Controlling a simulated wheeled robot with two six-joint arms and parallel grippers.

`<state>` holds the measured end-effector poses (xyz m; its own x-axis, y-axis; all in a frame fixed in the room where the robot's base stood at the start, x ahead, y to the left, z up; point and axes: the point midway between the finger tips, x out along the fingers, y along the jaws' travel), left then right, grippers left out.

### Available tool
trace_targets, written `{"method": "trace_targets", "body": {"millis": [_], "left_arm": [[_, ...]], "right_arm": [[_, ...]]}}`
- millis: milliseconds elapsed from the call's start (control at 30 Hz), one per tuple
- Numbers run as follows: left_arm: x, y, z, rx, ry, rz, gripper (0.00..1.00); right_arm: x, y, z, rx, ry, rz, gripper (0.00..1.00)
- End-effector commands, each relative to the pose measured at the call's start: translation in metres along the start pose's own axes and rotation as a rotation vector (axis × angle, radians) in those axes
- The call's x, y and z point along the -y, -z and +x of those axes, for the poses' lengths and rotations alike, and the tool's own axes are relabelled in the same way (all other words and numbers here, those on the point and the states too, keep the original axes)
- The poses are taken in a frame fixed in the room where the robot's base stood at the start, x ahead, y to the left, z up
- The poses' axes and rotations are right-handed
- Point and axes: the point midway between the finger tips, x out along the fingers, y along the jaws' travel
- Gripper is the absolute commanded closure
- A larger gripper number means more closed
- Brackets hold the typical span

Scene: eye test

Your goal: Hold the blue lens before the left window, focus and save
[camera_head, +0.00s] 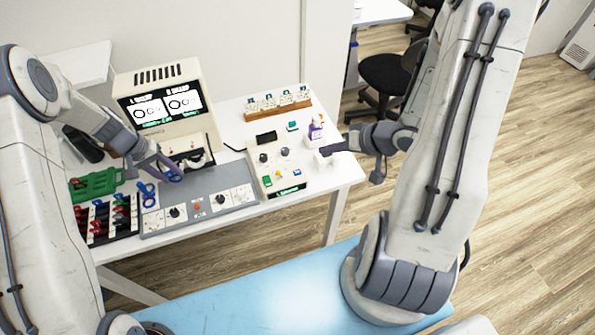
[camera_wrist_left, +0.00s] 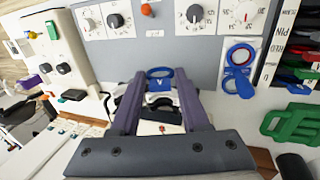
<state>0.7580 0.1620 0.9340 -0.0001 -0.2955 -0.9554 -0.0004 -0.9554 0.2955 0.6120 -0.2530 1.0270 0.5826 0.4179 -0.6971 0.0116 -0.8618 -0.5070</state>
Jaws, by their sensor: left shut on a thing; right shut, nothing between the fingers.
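My left gripper (camera_head: 170,172) is shut on a blue ring-shaped lens (camera_wrist_left: 160,72), seen between the fingertips in the left wrist view (camera_wrist_left: 160,80). It is in front of the cream test machine (camera_head: 190,90), above the grey panel. The machine's screen (camera_head: 166,104) shows two white eye pictures side by side; its lettering is too small to read surely. The opening (camera_head: 194,158) below is partly hidden by the gripper, so I cannot tell how the lens lines up with the left window. My right gripper (camera_head: 326,152) is shut and empty by the control box's right side.
The grey panel (camera_head: 215,180) carries dials and an orange button. A blue two-ringed piece (camera_wrist_left: 238,70) lies by its left end, near a tray (camera_head: 108,232) of coloured pieces and a green holder (camera_head: 95,185). The control box (camera_head: 268,140) has knobs and buttons; a purple-labelled bottle (camera_head: 316,129) stands beside it.

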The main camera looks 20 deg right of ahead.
Motion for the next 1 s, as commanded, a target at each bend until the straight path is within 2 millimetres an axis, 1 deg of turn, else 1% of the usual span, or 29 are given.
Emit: {"method": "trace_targets", "body": {"millis": [267,1000], "left_arm": [[-0.001,-0.002,-0.003,0.0,0.0,0.0,1.0],[-0.013,-0.043,-0.043,0.0,0.0,-0.001,1.0]], "right_arm": [[0.001,0.001,-0.001,0.0,0.0,0.0,1.0],[0.01,0.009,-0.013,0.0,0.0,0.0,1.0]]}}
